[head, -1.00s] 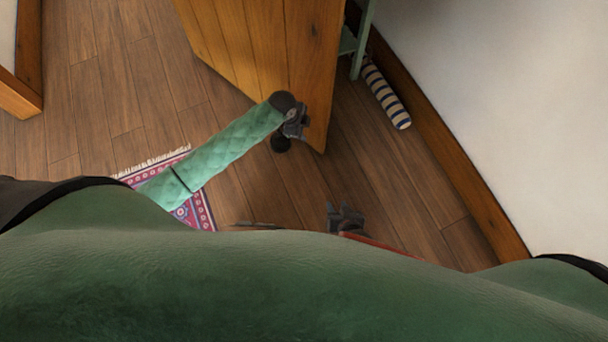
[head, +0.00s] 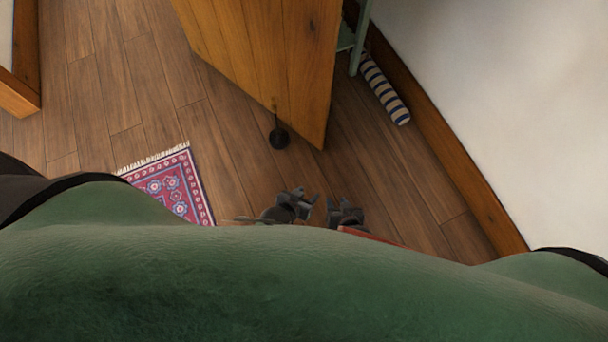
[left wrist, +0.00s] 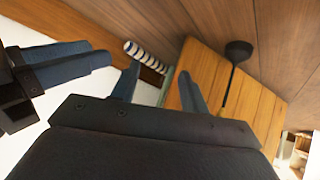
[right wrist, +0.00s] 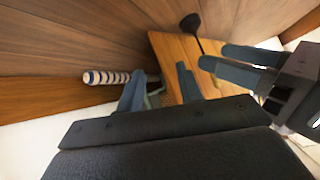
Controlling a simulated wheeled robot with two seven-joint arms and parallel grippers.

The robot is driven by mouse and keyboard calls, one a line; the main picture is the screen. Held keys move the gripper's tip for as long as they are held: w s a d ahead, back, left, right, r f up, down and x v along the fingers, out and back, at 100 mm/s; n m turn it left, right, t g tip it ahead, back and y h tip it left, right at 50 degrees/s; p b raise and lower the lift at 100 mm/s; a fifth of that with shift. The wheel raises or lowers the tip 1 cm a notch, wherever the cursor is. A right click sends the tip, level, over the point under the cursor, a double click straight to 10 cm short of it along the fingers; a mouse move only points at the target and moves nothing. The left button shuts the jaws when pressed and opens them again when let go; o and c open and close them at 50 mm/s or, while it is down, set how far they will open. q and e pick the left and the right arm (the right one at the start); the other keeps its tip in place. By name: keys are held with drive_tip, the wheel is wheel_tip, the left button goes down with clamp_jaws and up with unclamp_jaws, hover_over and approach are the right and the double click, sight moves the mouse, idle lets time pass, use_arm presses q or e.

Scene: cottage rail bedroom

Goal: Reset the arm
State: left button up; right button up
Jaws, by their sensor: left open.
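My left gripper (head: 305,198) is low in the head view, close to my body, beside my right gripper (head: 339,205). In the left wrist view its two blue-grey fingers (left wrist: 159,72) stand apart with nothing between them. In the right wrist view my right gripper's fingers (right wrist: 159,70) are also apart and empty. Each wrist view shows the other gripper at its side, near but apart. Most of both arms is hidden behind my green body in the head view.
A striped roll (head: 385,90) lies by the wall at right. A patterned rug (head: 175,187) lies at left. The wooden floor (head: 370,185) between is clear.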

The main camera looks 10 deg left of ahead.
use_arm(q)
drive_tip(key=shift+s+a+n, duration=0.25)
drive_tip(key=shift+s+n, duration=0.15)
drive_tip(key=shift+s, duration=0.25)
drive_tip(key=s+a+r+g+y+p, duration=0.1)
drive_tip(key=r+p, duration=0.5)
drive_tip(key=r, duration=0.7)
drive_tip(key=s+a+r+g+p, duration=0.3)
drive_tip(key=r+p, duration=0.4)
drive_tip(key=r, duration=0.7)
drive_tip(key=s+a+r+g+y+p, duration=0.1)
drive_tip(key=a+r+p, duration=0.3)
drive_tip(key=r, duration=0.9)
drive_tip(key=s+g+p, duration=0.1)
drive_tip(key=p, duration=0.1)
drive_tip(key=shift+a+r+g+y+p, duration=0.2)
drive_tip(key=shift+r+g+y+p, duration=0.05)
drive_tip(key=shift+g+y+p, duration=0.1)
use_arm(e)
drive_tip(key=s+d+r+g, duration=0.2)
drive_tip(key=r, duration=1.1)
drive_tip(key=s+d+r+g+h, duration=0.1)
drive_tip(key=s+d+r+g, duration=0.1)
drive_tip(key=r, duration=1.2)
drive_tip(key=s+d+r+g+h, duration=0.1)
drive_tip(key=d+r, duration=0.3)
drive_tip(key=r, duration=0.9)
drive_tip(key=shift+s+d+r+g, duration=0.2)
drive_tip(key=shift+s+g, duration=0.45)
drive_tip(key=shift+g, duration=0.15)
